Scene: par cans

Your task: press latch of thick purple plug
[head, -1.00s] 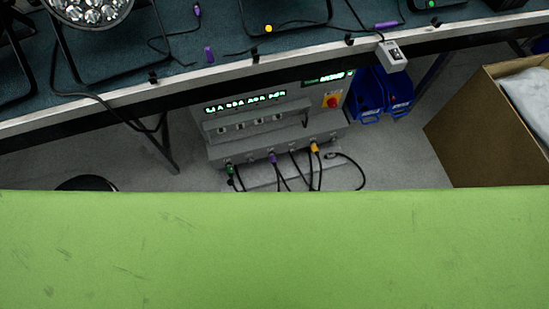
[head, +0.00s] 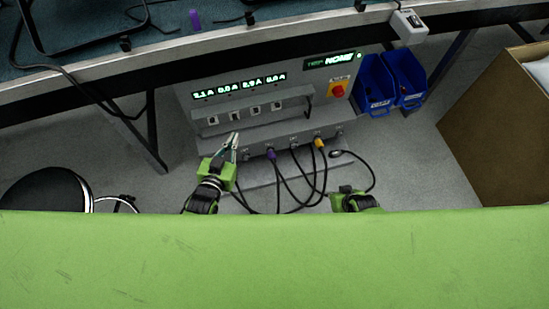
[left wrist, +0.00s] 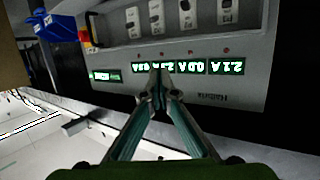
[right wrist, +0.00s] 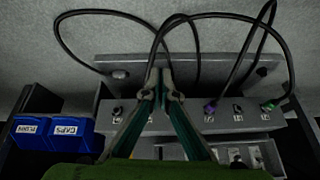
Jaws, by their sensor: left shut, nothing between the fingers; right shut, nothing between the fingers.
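The purple plug (head: 271,153) sits in a socket on the front of the grey power box (head: 303,126), with a black cable hanging from it. It also shows in the right wrist view (right wrist: 209,107), right of the fingers; its latch is too small to make out. My left gripper (head: 235,137) is shut and empty, in front of the box, left of the purple plug and apart from it. In the left wrist view its fingertips (left wrist: 158,75) point toward the lit displays. My right gripper shows shut and empty in the right wrist view (right wrist: 160,82); its fingers are unclear in the head view.
A yellow plug (head: 319,143) and looping black cables (head: 283,186) are near the purple plug. A green plug (right wrist: 268,106) shows in the right wrist view. Blue bins (head: 375,86), a cardboard box (head: 490,130) and a stool (head: 45,190) stand around. The bench edge (head: 160,53) is above.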

